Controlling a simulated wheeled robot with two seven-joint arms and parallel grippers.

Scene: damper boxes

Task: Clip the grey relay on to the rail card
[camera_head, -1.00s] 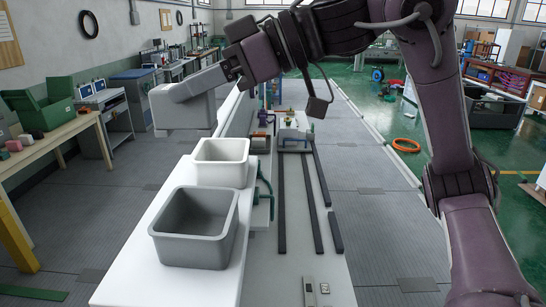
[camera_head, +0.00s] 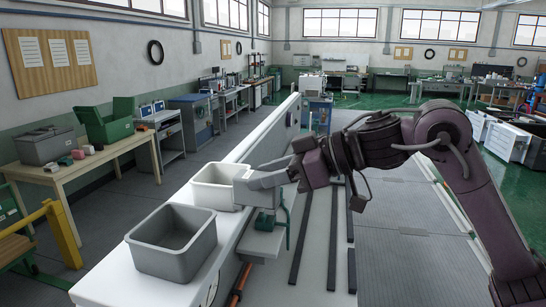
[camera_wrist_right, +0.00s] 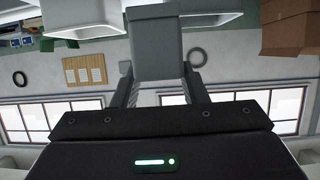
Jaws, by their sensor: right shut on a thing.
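My right gripper (camera_head: 292,176) reaches in from the right in the head view. It is shut on a grey block (camera_head: 258,188), which I take for the grey relay. The wrist view shows the grey block (camera_wrist_right: 156,45) between the two fingers (camera_wrist_right: 158,88). In the head view it is close to the right side of the white bin, above a green fixture (camera_head: 265,222) at the bench edge. I cannot make out a rail card for certain; the relay and arm may cover part of it. My left gripper is not in view.
A white bin (camera_head: 214,197) and a grey bin (camera_head: 160,266) stand on the white bench ledge (camera_head: 105,290). Dark strips (camera_head: 334,240) run along the lower pale surface to the right. A wooden table (camera_head: 85,160) with boxes stands at left.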

